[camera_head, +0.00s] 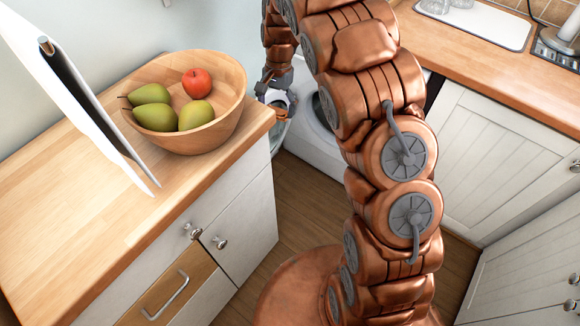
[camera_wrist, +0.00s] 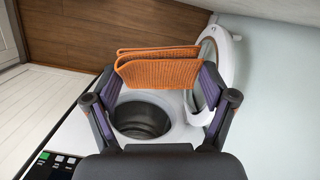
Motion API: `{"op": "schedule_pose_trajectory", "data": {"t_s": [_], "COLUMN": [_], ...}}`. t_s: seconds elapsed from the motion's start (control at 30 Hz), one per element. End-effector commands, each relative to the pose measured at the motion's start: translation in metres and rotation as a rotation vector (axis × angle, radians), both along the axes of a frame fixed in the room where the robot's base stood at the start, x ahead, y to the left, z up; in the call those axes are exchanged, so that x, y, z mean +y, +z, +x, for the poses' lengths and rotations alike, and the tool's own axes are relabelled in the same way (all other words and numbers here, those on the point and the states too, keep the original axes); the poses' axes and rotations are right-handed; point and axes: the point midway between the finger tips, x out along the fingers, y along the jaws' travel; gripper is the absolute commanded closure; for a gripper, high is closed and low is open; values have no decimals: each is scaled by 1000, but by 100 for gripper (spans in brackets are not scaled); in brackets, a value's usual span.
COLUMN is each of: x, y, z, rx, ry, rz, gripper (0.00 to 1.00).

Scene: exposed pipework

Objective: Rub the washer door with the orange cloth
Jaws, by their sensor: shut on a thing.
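My gripper (camera_wrist: 160,70) is shut on the orange cloth (camera_wrist: 158,66), which is folded and spans the space between the two fingers. The washer door (camera_wrist: 229,52) is a white ring standing open at the right in the wrist view, partly behind my right finger. The cloth is left of it in the picture; I cannot tell whether they touch. The washer's round dark drum opening (camera_wrist: 142,119) shows below the cloth. In the head view my gripper (camera_head: 277,100) is small, beyond the counter corner, near the white washer (camera_head: 312,140). My arm hides much of the washer there.
A wooden counter (camera_head: 60,205) on the left holds a wooden bowl (camera_head: 228,125) with pears (camera_head: 155,117) and a red apple (camera_head: 197,82), near the corner by my gripper. White cabinets (camera_head: 505,150) stand on the right. Some brown wood floor (camera_head: 300,190) is clear between.

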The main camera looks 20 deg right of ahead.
Motion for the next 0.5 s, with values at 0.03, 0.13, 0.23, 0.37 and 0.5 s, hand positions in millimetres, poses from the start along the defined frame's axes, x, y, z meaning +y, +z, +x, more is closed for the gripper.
{"op": "schedule_pose_trajectory", "data": {"t_s": [0.03,0.13,0.23,0.37,0.5], "x": [1,7,12,18,22], "y": [-25,-50,-74,-106,-140], "z": [2,2,5,9,14], "rx": [25,81,124,180,226], "ry": [-54,-167,-285,-445,-618], "rz": [23,77,138,232,348], "gripper": [44,44,44,44,44]}}
